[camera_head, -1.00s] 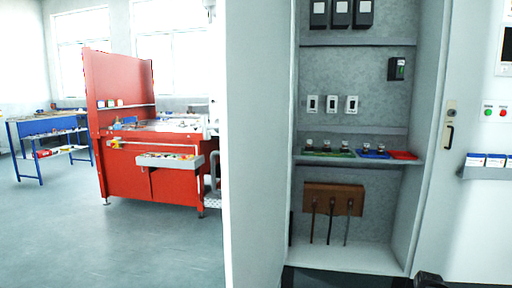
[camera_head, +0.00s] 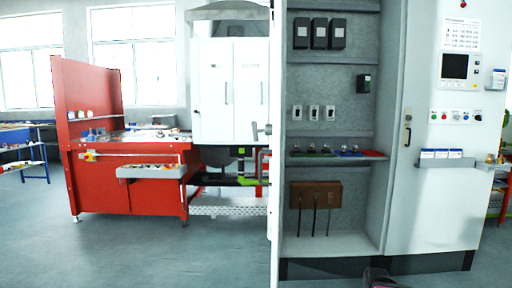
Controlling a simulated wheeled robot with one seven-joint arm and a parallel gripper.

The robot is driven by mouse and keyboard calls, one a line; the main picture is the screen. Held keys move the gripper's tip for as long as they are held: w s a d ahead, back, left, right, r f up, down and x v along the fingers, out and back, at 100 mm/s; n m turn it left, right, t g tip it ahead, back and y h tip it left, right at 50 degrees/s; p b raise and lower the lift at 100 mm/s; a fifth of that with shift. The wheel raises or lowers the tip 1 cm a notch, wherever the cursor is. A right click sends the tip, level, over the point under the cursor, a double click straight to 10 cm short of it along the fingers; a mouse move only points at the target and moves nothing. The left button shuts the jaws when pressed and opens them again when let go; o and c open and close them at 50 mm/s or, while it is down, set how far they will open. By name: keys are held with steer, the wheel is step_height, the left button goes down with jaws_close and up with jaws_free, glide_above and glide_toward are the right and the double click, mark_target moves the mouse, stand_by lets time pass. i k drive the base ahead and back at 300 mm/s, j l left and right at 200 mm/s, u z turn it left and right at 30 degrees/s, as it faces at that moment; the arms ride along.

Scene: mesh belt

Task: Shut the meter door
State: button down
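The open meter cabinet stands right of centre in the head view, with its grey inside (camera_head: 340,165) exposed. A pale door panel (camera_head: 276,140) at its left side stands swung out toward me and shows nearly edge-on as a narrow strip. To the right of the opening is a pale front panel (camera_head: 440,200) with a dark handle (camera_head: 407,136) near its left edge. I cannot tell whether the narrow door touches anything. My gripper is not recognisable in view.
A small dark object (camera_head: 382,279) shows at the bottom edge before the cabinet; I cannot tell what it is. A red workbench (camera_head: 150,195) stands at the left. The grey floor (camera_head: 120,255) in front of it is clear. A tray (camera_head: 445,163) juts from the right panel.

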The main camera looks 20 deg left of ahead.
mark_target(277, 151)
steer(key=k+j, duration=0.1)
steer(key=j, duration=0.3)
steer(key=k+j, duration=0.1)
steer(key=j, duration=0.3)
steer(key=k+j, duration=0.1)
steer(key=j, duration=0.3)
steer(key=k+j, duration=0.1)
steer(key=j, duration=0.3)
steer(key=k+j, duration=0.1)
steer(key=j, duration=0.3)
steer(key=j+z, duration=0.1)
steer(key=i+j, duration=0.05)
